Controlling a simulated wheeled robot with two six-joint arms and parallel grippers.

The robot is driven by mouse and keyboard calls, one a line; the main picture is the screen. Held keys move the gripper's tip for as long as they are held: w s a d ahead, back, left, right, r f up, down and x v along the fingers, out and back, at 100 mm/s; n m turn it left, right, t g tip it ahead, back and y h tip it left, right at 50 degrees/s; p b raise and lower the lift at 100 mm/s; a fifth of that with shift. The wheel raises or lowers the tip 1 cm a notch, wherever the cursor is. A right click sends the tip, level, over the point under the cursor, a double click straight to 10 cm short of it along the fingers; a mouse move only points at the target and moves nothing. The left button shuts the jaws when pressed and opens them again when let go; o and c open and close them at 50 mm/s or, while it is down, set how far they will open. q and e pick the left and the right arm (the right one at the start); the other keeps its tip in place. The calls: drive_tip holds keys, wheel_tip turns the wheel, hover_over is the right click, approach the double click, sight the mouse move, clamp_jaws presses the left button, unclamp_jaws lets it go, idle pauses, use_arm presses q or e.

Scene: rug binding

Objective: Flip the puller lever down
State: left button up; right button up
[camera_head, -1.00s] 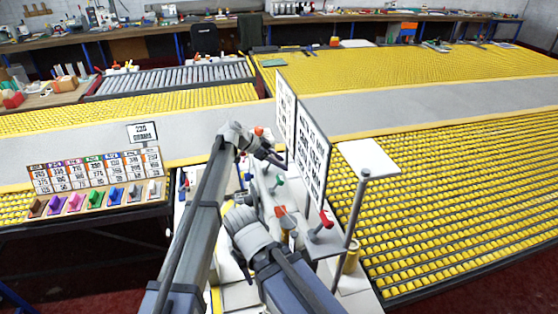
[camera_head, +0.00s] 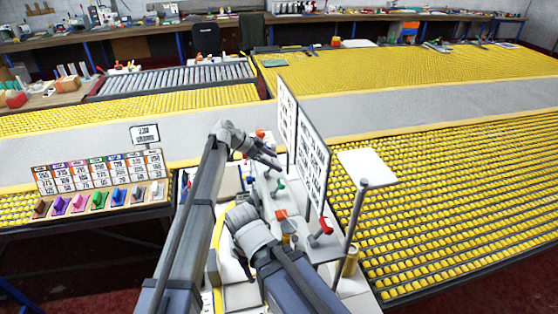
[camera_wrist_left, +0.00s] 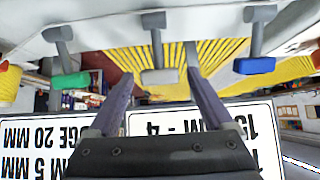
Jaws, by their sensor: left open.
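My left gripper (camera_head: 272,160) is open beside the tall label boards, over the white machine top. In the left wrist view, the open left gripper (camera_wrist_left: 158,74) has a lever with a pale grey handle (camera_wrist_left: 159,77) showing between its fingers, with no clear contact. A green-handled lever (camera_wrist_left: 70,80) is to its left and a blue-handled lever (camera_wrist_left: 253,66) to its right. In the head view, a green-handled lever (camera_head: 279,184) stands just below the left gripper and a red-handled lever (camera_head: 326,227) is nearer. No label tells me which is the puller lever. My right gripper's fingers are hidden.
Label boards (camera_head: 313,157) stand close to the right of the left gripper. A thin post with a white plate (camera_head: 367,167) rises nearer on the right. An orange-red part (camera_head: 281,215) is by my right wrist. A rack with coloured pieces (camera_head: 99,199) is at left.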

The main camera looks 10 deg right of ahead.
sight(273, 160)
use_arm(q)
drive_tip(key=p+v, duration=0.1)
drive_tip(key=v, duration=0.2)
drive_tip(key=shift+r, duration=0.25)
drive_tip(key=shift+a+r+p, duration=0.15)
drive_tip(key=shift+a+p, duration=0.15)
drive_tip(key=shift+p, duration=0.1)
use_arm(e)
wheel_tip(273, 160, up, 3)
drive_tip(key=shift+f, duration=0.2)
